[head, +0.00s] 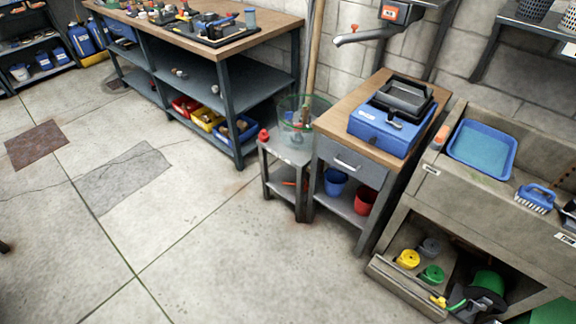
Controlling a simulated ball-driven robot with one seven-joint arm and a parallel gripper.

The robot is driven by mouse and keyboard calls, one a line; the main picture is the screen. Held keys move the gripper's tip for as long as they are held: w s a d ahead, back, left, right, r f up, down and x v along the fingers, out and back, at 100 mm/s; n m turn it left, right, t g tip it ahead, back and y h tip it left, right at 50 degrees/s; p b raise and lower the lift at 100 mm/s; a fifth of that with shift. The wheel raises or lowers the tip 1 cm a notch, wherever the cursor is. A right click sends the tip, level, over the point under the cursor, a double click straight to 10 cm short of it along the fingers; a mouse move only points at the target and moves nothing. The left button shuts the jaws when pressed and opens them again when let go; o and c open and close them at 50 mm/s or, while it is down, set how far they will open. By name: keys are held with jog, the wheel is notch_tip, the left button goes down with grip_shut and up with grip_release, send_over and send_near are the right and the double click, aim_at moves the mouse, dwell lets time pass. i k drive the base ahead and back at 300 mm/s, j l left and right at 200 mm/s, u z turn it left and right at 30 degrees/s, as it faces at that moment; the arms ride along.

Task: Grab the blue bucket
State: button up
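A small blue bucket (335,182) stands upright on the lower shelf of a small wood-topped cabinet, right of centre in the head view. It sits under the cabinet's drawer (349,161), and a red bucket (366,201) stands to its right on the same shelf. My gripper is not in view, so its state and its distance from the bucket do not show.
A small grey side table (268,160) with a clear container (303,112) stands left of the cabinet. A long workbench (205,62) runs behind to the left. A sink unit (460,200) stands right. The concrete floor (210,240) in front is clear.

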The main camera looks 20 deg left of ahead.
aim_at(336, 179)
jog(key=i+j+u, duration=0.15)
jog(key=i+u, duration=0.55)
jog(key=i, duration=0.2)
jog(key=i+j+z, duration=0.1)
jog(key=i+j, duration=0.3)
jog(key=i+j+z, duration=0.1)
jog(key=i+j, duration=0.25)
jog(key=j, duration=0.15)
jog(key=i+j+z, duration=0.1)
jog(key=i+j, duration=0.3)
jog(key=i+j+z, duration=0.15)
jog(key=i+j, duration=0.35)
jog(key=j, duration=0.1)
